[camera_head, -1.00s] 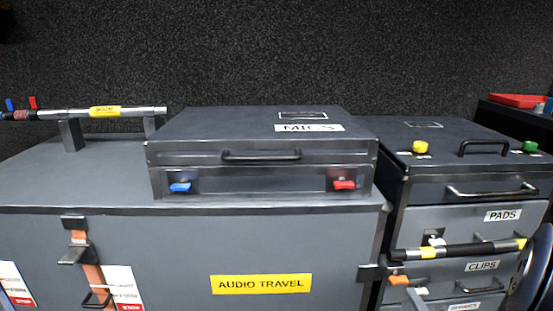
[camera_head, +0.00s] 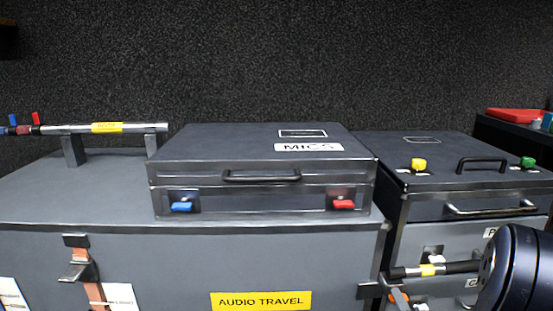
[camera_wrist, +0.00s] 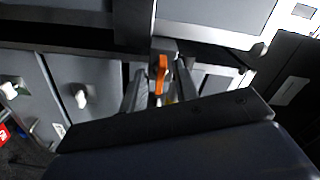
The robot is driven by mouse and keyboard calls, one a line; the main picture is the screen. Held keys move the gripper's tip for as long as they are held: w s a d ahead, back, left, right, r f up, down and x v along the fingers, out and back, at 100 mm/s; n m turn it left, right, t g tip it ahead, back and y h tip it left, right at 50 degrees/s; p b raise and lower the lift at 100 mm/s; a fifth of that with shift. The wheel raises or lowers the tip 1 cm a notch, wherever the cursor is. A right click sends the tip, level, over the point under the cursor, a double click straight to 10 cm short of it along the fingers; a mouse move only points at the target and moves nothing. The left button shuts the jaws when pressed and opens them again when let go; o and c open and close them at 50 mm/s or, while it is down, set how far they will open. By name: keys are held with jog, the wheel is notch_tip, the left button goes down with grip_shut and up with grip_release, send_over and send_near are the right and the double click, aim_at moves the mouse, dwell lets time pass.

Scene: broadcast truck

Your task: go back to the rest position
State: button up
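My gripper (camera_wrist: 160,85) shows in the wrist view, with its dark palm across the bottom and two grey fingers standing apart. An orange latch (camera_wrist: 160,72) shows between the fingers, beyond them; I see no object clearly held.
A grey AUDIO TRAVEL case (camera_head: 180,265) carries a closed MICS case (camera_head: 240,150) and a boom pole (camera_head: 75,128) on stands. A drawer case (camera_head: 425,235) stands at right, partly behind my arm. The space above the cases is clear.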

jog(key=s+n+p, duration=0.1)
jog(key=s+n, duration=0.1)
jog(key=s, duration=0.6)
jog(key=shift+s+d, duration=0.2)
jog(key=shift+s, duration=0.1)
dwell(0.3)
